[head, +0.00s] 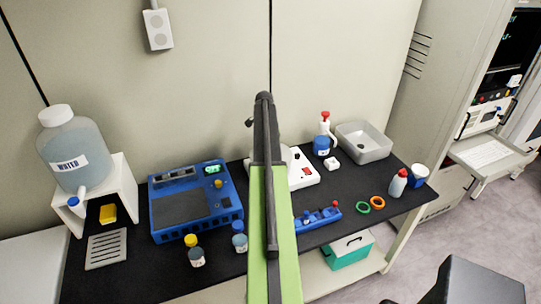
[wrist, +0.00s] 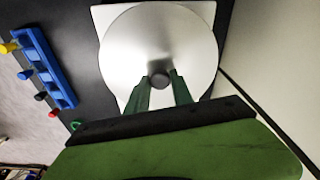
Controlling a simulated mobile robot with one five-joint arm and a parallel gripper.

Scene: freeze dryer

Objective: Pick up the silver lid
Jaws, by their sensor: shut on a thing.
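The silver lid (wrist: 158,42) is a round, shiny disc with a dark knob at its near side, in the middle of the wrist view. My gripper (wrist: 161,82) has its two green fingers on either side of the dark knob and is shut on it. The lid covers most of a white device (wrist: 104,14) below it, and I cannot tell whether it touches the device.
A blue rack (head: 318,217) with coloured knobs lies in front of the white device. A blue instrument (head: 193,203) stands left of my arm. A grey basin (head: 364,141) and a wash bottle (head: 324,137) stand at the back right. Green and orange rings (head: 377,202) lie at the right front.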

